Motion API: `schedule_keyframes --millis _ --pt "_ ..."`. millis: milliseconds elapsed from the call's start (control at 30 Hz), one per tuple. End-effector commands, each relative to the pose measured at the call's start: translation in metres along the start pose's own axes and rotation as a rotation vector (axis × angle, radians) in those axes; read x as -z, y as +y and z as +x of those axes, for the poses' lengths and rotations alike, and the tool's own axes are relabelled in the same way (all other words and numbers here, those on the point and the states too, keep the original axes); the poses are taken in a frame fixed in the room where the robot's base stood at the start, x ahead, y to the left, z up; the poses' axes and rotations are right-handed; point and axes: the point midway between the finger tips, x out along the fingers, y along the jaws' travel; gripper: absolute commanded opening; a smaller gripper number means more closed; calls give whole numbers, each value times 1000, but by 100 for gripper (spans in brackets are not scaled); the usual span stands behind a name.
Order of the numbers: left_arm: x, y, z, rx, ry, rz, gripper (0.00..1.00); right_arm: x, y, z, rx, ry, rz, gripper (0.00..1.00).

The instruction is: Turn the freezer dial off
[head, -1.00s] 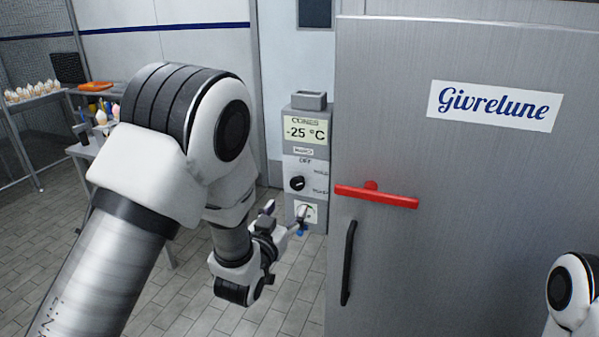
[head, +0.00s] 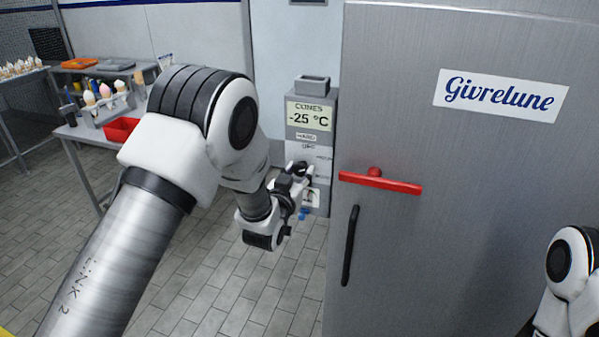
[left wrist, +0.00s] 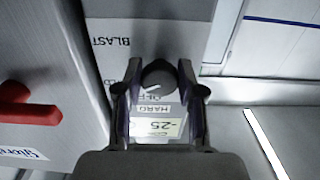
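The freezer dial is a round black knob (left wrist: 158,75) on a pale label plate, seen upside down in the left wrist view. A light mark on it lies toward its lower left; I cannot tell exactly which label it points to. The label OFF (left wrist: 153,97) shows just below it, with BLAST at upper left. My left gripper (left wrist: 159,68) is open, one finger on each side of the knob, with narrow gaps. In the head view my left gripper (head: 299,170) is in front of the control box (head: 312,135) and hides the dial. My right gripper is out of view.
The display (head: 310,116) reads -25 °C. The freezer door (head: 450,230) stands right beside the box, with a red handle (head: 380,181) and black pull (head: 350,245). A table with cones and a red tray (head: 121,130) stands at left. The floor between is clear.

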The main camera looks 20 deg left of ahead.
Motion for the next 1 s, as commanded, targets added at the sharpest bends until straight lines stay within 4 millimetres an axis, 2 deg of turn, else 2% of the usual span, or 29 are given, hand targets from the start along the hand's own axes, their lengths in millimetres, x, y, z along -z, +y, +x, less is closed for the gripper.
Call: schedule_keyframes --millis 1000 --pt "2 2 0 -5 6 -52 3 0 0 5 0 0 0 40"
